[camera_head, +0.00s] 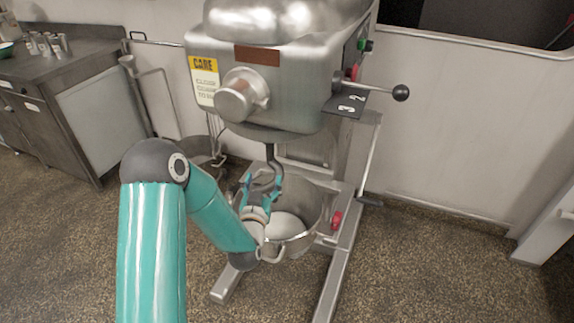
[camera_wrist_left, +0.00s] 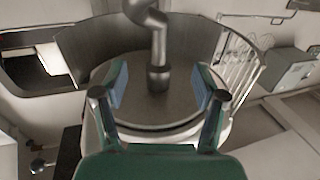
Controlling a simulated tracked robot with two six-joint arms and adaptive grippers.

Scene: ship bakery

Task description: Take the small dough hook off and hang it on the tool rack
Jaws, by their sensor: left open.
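The small dough hook (camera_head: 275,180) is grey metal and hangs upright under the mixer head (camera_head: 290,110). My left gripper (camera_head: 262,186) is open, with its teal fingers raised at the hook from below. In the left wrist view the grey hook (camera_wrist_left: 158,45) stands between the two spread fingers (camera_wrist_left: 160,88), with a visible gap on each side. Its collar is at the round plate of the mixer. A rail on the wall (camera_head: 157,42), left of the mixer, may be the tool rack. My right gripper is not in view.
A steel bowl (camera_head: 318,205) with pale dough (camera_head: 288,225) sits low under the hook, close to my left wrist. A lever with a black knob (camera_head: 401,92) sticks out right of the mixer. A steel counter (camera_head: 65,65) stands at the left. The floor at right is clear.

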